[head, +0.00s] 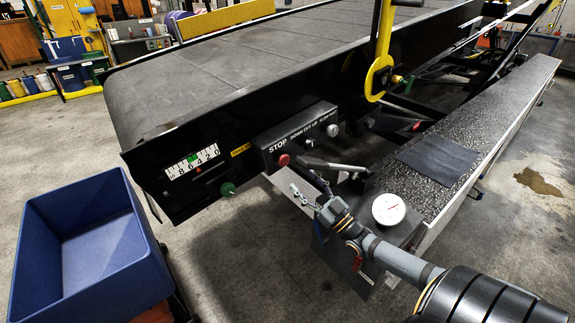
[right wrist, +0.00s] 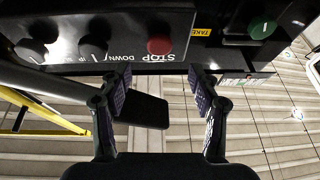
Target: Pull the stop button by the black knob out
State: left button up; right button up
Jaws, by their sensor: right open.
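The red stop button (head: 283,160) sits on the front of a black control box (head: 268,147) under the word STOP, beside a black knob (head: 309,143). In the right wrist view the red stop button (right wrist: 159,45) appears near the top centre, with the black knob (right wrist: 93,42) to its left. My right gripper (head: 308,177) is just below and in front of the box. In the right wrist view its two fingers (right wrist: 159,80) are spread, with nothing between them. The button lies beyond the fingertips, between their lines, and looks untouched. My left gripper is out of view.
A green knob (head: 228,189) and a numbered gauge (head: 193,162) are on the panel to the left. A grey lever (head: 345,167) juts out close to my right gripper.

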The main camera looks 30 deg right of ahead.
aim_at(286, 162)
jog(key=b+x, duration=0.1)
jog(key=x, duration=0.7)
jog(key=shift+w, duration=0.35)
grip_shut()
